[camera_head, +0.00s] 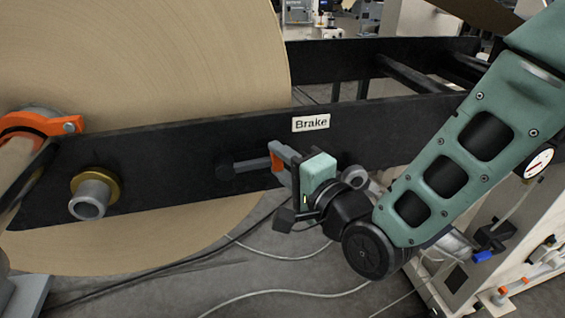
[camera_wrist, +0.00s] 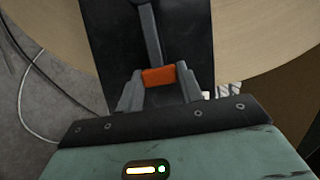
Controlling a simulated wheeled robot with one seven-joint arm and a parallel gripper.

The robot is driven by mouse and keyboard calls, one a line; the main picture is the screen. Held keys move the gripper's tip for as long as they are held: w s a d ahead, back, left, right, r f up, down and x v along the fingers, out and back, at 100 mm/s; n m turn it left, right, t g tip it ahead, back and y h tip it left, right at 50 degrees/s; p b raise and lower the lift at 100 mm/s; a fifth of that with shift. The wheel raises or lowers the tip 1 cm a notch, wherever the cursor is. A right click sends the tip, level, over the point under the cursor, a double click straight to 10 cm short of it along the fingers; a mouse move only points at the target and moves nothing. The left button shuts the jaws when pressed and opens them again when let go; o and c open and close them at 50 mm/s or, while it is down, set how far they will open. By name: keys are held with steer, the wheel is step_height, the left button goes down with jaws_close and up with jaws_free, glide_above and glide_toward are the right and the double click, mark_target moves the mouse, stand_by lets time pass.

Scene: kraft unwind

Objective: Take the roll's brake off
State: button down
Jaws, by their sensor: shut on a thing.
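The brake lever (camera_head: 245,165) is a dark handle on the black side plate (camera_head: 150,150), with an orange grip at its right end. It lies close to level, below a white label reading "Brake" (camera_head: 311,123). My gripper (camera_head: 278,163) is shut on the orange grip. In the wrist view the orange grip (camera_wrist: 158,77) sits between my two grey fingers, and the grey lever arm (camera_wrist: 149,30) runs away from it. The large kraft roll (camera_head: 140,60) stands behind the plate. The lever's pivot shows only as a dark round end.
An orange collar (camera_head: 40,124) and a shaft end with a brass ring (camera_head: 95,190) are at the left. Cables (camera_head: 270,250) lie on the grey floor below. A beige cabinet with a gauge (camera_head: 538,163) stands at the right, behind my arm.

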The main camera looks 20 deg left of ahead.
steer(key=r+n+p, duration=0.1)
steer(key=r+n+h+p, duration=0.1)
steer(key=r, duration=0.1)
steer(key=shift+s+a+n, duration=0.2)
steer(key=shift+n, duration=0.2)
steer(key=r+n, duration=0.1)
steer(key=a+n+h+p, duration=0.1)
steer(key=r+p, duration=0.1)
steer(key=shift+s+a+r+n+g+h, duration=0.2)
steer(key=shift+s+r+n+g+h, duration=0.1)
steer(key=shift+s+r+n, duration=0.1)
steer(key=s+a+r+n+h+p, duration=0.1)
steer(key=a+r+n+h+p, duration=0.1)
steer(key=n+p, duration=0.1)
steer(key=shift+s+r, duration=0.1)
steer(key=shift+s, duration=0.1)
steer(key=shift+s+a+r+n+t+h+p, duration=0.15)
steer(key=shift+s+a+n+t+h+p, duration=0.2)
steer(key=shift+p, duration=0.4)
steer(key=shift+s+a+r+n+t+h+p, duration=0.15)
steer(key=shift+a+n+p, duration=0.3)
steer(key=shift+p, duration=0.3)
steer(key=shift+f, duration=0.1)
steer(key=c, duration=0.9)
jaws_free()
steer(key=shift+w, duration=0.1)
steer(key=b+v, duration=0.1)
steer(key=v, duration=1.6)
steer(key=shift+d, duration=0.1)
